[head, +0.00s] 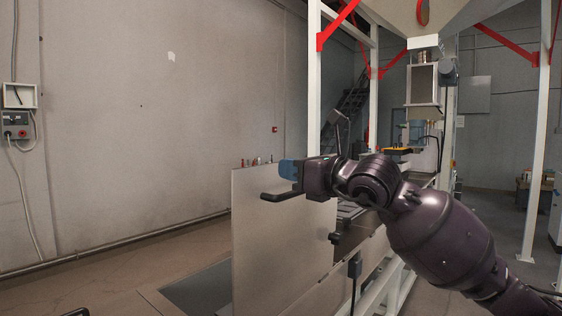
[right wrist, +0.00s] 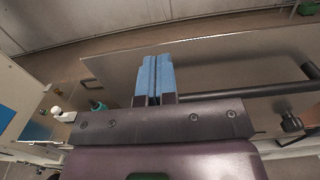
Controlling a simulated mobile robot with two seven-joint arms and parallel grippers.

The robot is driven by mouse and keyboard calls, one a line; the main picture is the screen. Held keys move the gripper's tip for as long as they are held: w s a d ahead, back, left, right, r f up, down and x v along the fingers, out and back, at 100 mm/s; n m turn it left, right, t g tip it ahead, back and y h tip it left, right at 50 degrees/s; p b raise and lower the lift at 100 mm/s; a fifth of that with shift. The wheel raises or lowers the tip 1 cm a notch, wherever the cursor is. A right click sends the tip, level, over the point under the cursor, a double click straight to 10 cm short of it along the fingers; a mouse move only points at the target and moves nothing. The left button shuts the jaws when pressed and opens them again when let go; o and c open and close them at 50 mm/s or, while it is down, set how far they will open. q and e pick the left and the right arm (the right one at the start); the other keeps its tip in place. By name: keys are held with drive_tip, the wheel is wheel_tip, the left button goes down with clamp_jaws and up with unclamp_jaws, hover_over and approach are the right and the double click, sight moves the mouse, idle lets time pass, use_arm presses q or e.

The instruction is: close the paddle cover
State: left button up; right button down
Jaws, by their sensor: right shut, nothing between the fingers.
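The paddle cover seems to be the large flat beige-grey panel (head: 285,245) standing upright at the centre of the head view. It also fills the right wrist view behind the fingers (right wrist: 225,60). My right gripper (head: 287,169) is at the panel's upper edge, its blue fingers shut with nothing between them. The fingers also show in the right wrist view (right wrist: 155,78). A dark bar (head: 283,195) lies just below the fingers; I cannot tell whether it touches them. My left gripper is not identifiable.
A dark knob (head: 335,238) sits at the panel's right side. Behind my right arm are the machine body, a white post (head: 313,80) and a hopper (head: 440,15). The floor left of the panel is mostly clear, beside a plain wall (head: 150,110).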

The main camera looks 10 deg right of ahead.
drive_tip(key=shift+p+x, duration=0.3)
drive_tip(key=shift+x, duration=0.9)
